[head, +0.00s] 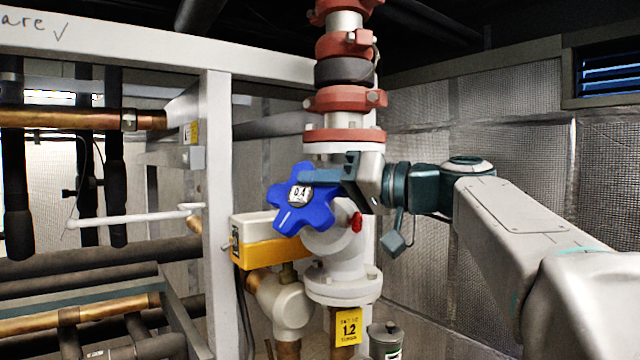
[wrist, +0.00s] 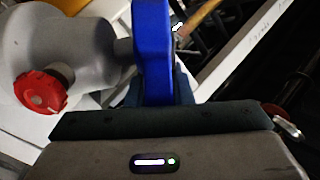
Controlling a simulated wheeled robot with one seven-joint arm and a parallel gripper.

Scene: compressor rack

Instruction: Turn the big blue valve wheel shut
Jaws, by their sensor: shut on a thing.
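My gripper (head: 322,174) reaches in from the right and is shut on the wheel's upper right part. In the wrist view the blue wheel (wrist: 153,50) stands edge-on between the jaws, and my gripper (wrist: 158,98) closes around its rim. The fingertips are partly hidden behind the wheel there.
A small red knob (head: 356,222) sits on the valve body, right of the wheel, and shows in the wrist view (wrist: 40,91). A yellow-and-white box (head: 262,240) is just below left. A white post (head: 217,200) stands left. Red-collared pipe (head: 345,100) rises above.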

